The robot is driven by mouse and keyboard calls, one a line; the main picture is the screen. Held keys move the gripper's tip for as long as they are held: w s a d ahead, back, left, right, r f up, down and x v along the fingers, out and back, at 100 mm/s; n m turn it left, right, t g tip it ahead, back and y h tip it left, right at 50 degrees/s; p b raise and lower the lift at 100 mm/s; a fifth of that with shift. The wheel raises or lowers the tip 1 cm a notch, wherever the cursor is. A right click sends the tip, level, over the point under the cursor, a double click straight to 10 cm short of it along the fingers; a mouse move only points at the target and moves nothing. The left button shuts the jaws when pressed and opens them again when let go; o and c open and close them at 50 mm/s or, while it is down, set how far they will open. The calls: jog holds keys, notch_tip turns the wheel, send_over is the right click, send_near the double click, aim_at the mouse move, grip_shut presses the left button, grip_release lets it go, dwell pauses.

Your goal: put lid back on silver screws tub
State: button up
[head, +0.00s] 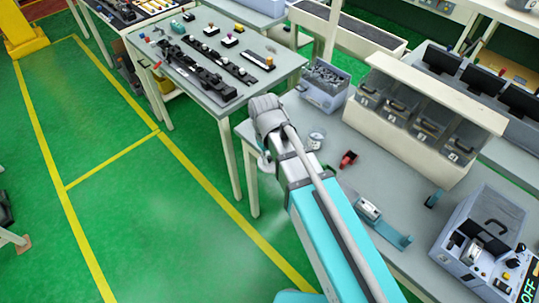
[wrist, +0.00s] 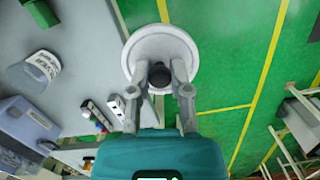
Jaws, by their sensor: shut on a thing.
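My gripper (wrist: 159,84) is shut on the black knob (wrist: 159,74) of a round, pale grey-white lid (wrist: 142,45). The lid hangs past the workbench edge, over the green floor in the wrist view. In the head view a sliver of the lid (head: 264,163) shows beside my arm, which hides most of the gripper. The silver screws tub (wrist: 37,70), a small pale tub with dark lettering, stands on the bench left of the lid in the wrist view. It also shows in the head view (head: 316,140), just right of my wrist, apart from the lid.
A grey-blue bin of metal parts (head: 326,84) stands behind the tub. A cabinet of clear-fronted bins (head: 423,109) lines the bench's back. A red item (head: 348,159) and a blue holder (head: 386,223) lie nearer. Another table (head: 220,55) with black rails stands at left.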

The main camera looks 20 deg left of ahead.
jog(key=shift+w, duration=0.1)
dwell(0.3)
jog(key=w+d+m, duration=0.3)
jog(key=w+d, duration=0.1)
jog(key=w, duration=0.7)
jog(key=w+d+r+m+p, duration=0.1)
jog(key=w+d+m, duration=0.2)
jog(key=w, duration=0.9)
jog(key=shift+w+d+r+y, duration=0.2)
jog(key=shift+d+r+y, duration=0.1)
jog(key=shift+d, duration=0.8)
jog(key=shift+f, duration=0.25)
notch_tip(320, 180, down, 6)
jog(key=b, duration=0.6)
jog(key=shift+f, duration=0.15)
dwell(0.8)
jog(key=o, duration=1.4)
